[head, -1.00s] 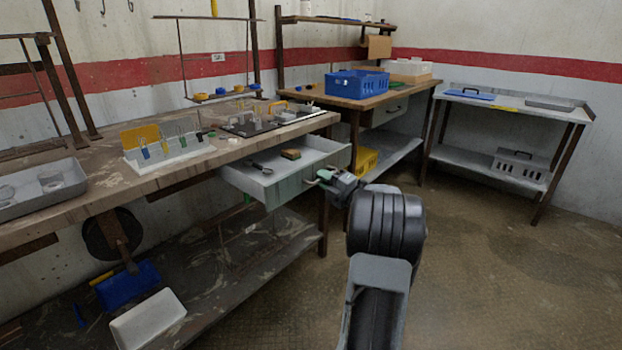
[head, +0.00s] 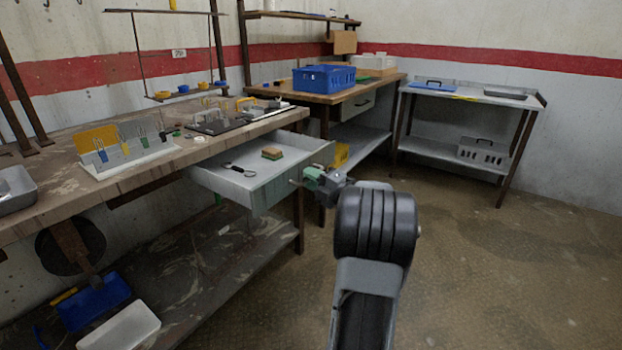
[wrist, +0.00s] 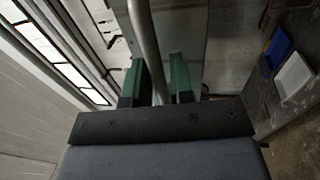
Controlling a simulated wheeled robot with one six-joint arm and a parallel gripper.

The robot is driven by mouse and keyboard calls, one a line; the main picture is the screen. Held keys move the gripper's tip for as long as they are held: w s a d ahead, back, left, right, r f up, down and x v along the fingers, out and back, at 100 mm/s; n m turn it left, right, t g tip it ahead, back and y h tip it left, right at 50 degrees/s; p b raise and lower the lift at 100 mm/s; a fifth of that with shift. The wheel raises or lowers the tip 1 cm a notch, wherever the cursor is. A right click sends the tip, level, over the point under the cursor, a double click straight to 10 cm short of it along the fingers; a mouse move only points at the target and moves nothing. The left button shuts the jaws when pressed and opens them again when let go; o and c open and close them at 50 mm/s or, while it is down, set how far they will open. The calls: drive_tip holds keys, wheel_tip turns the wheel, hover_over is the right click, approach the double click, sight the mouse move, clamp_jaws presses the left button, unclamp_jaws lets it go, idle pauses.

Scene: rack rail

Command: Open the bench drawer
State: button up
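The bench drawer (head: 248,183) is pulled out from under the long bench's top (head: 120,165), with a wide stretch of its grey interior showing. In the drawer lie a green-and-brown block (head: 272,153) and a dark-handled tool (head: 240,170). My gripper (head: 305,180) is at the drawer's front. In the wrist view its green fingers (wrist: 158,85) stand on either side of the metal handle bar (wrist: 146,45), close against it. The drawer front (wrist: 185,30) is just beyond. In the head view the handle is mostly hidden by the gripper.
A second bench with a blue crate (head: 323,78) stands behind, and a grey side table (head: 470,95) is at the right. A lower shelf (head: 200,265) with a blue bin (head: 93,302) and a white bin (head: 120,328) lies below. The floor (head: 490,270) at right is clear.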

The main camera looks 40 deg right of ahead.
drive_tip(key=shift+o, duration=1.2)
drive_tip(key=shift+s, duration=0.1)
drive_tip(key=p+v, duration=0.2)
drive_tip(key=v, duration=1.1)
drive_tip(key=shift+s, duration=0.35)
drive_tip(key=shift+d, duration=0.1)
